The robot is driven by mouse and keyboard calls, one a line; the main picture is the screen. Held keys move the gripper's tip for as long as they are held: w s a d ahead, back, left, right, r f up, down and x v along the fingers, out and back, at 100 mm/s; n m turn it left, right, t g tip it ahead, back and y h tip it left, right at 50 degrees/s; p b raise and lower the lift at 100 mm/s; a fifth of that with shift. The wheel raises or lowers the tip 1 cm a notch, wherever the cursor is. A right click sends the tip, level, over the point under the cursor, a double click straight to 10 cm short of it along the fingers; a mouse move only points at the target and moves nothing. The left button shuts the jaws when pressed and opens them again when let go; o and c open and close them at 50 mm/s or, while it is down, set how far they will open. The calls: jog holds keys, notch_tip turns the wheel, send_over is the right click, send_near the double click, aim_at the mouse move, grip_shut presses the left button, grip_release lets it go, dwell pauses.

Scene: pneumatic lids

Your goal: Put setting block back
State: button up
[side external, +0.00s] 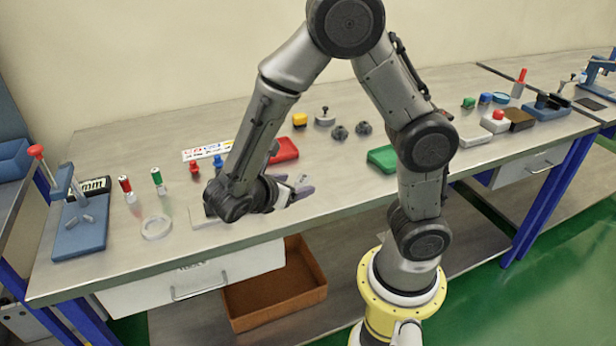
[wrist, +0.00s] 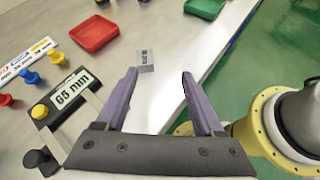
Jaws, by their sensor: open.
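The setting block, a small grey block with a dark printed label (wrist: 146,67), lies on the metal bench in the wrist view. My gripper (wrist: 159,75) is open, with its purple fingers spread and nothing held between them. The block appears just beyond the fingertips, nearer the left finger; I cannot tell the exact gap. In the side view my gripper (side external: 297,189) is low over the front part of the bench, and the block cannot be clearly made out there.
A red tray (side external: 284,150) and a green tray (side external: 383,158) lie farther back. Red and blue knobs and a printed strip (side external: 205,152) are behind my gripper. A blue clamp fixture (side external: 80,238) and a white ring (side external: 156,227) stand left. The bench's front edge is close.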

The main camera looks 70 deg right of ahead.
jog(key=s+a+r+m+t+y, duration=0.5)
jog(key=s+r+m+y, duration=0.4)
jog(key=m+y, duration=0.3)
jog(key=r+m+t, duration=0.1)
jog(key=m, duration=0.2)
jog(key=shift+a+m+t, duration=0.3)
jog(key=shift+a, duration=0.05)
jog(key=shift+s, duration=0.1)
